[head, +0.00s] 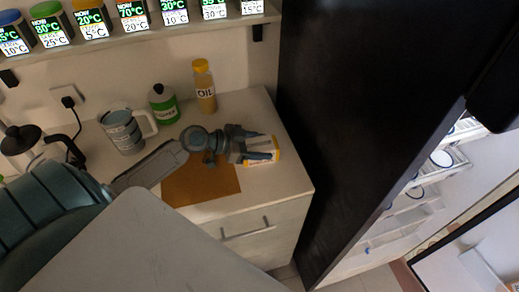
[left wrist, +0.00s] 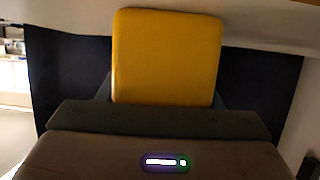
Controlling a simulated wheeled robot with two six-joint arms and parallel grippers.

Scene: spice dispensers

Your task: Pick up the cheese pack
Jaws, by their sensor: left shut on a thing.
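The cheese pack (head: 263,150) is a small yellow and white block at the right part of the light counter in the head view. My left gripper (head: 256,149) is shut on it, with the fingers on either side of the pack. In the left wrist view the cheese pack (left wrist: 167,55) is a yellow slab standing out from between the dark fingers. I cannot tell whether the pack touches the counter. My right gripper is in neither view.
A brown board (head: 205,187) lies under my left arm. An oil bottle (head: 204,88), a green container (head: 163,105) and a grey mug (head: 123,133) stand behind it. A tall dark panel (head: 350,120) rises right of the counter. A shelf (head: 140,34) with several dispensers is above.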

